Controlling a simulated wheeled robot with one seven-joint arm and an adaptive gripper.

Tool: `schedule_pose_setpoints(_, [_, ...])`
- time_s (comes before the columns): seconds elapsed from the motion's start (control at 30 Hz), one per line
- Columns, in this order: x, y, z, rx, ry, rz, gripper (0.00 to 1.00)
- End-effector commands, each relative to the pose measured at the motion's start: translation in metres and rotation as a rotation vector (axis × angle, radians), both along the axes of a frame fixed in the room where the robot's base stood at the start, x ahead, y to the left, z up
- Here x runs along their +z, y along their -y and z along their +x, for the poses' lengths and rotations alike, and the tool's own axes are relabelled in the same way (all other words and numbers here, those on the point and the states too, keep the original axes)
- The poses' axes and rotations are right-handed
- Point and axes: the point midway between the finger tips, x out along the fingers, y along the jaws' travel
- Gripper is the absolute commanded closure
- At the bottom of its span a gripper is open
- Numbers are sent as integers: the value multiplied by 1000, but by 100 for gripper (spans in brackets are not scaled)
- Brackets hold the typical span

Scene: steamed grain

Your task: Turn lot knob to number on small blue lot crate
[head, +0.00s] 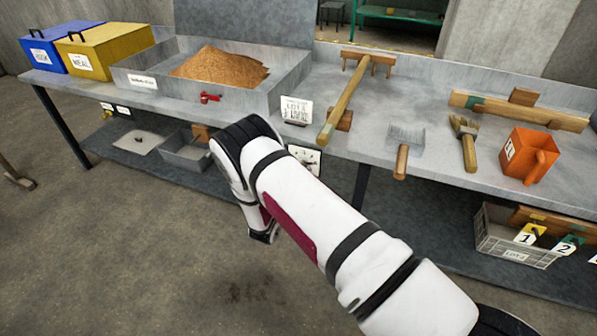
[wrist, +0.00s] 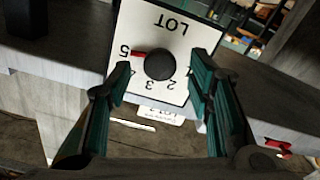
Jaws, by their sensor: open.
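The lot knob (wrist: 160,64) is a round black knob on a white plate (wrist: 188,30) marked LOT, upside down in the wrist view. Its red pointer lies toward the 5; the numbers 2, 3 and 4 also show.
Blue (head: 42,52) and yellow (head: 96,55) bins stand at left. The floor is mostly clear.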

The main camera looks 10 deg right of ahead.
Motion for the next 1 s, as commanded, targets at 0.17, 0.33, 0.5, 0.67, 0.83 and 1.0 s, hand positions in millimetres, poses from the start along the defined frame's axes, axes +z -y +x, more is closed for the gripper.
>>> schedule_pose_setpoints(0.17, [0,-22,-27,4,-3,1,53])
schedule_pose_setpoints(0.33, [-1,-42,-55,4,-3,1,53])
schedule_pose_setpoints(0.5, [-1,-56,-77,2,-3,1,53])
schedule_pose_setpoints(0.67, [-1,-63,-87,2,-2,0,53])
schedule_pose_setpoints(0.83, [-1,-64,-89,0,-1,1,53])
schedule_pose_setpoints(1.0, [-1,-64,-89,1,-1,1,53])
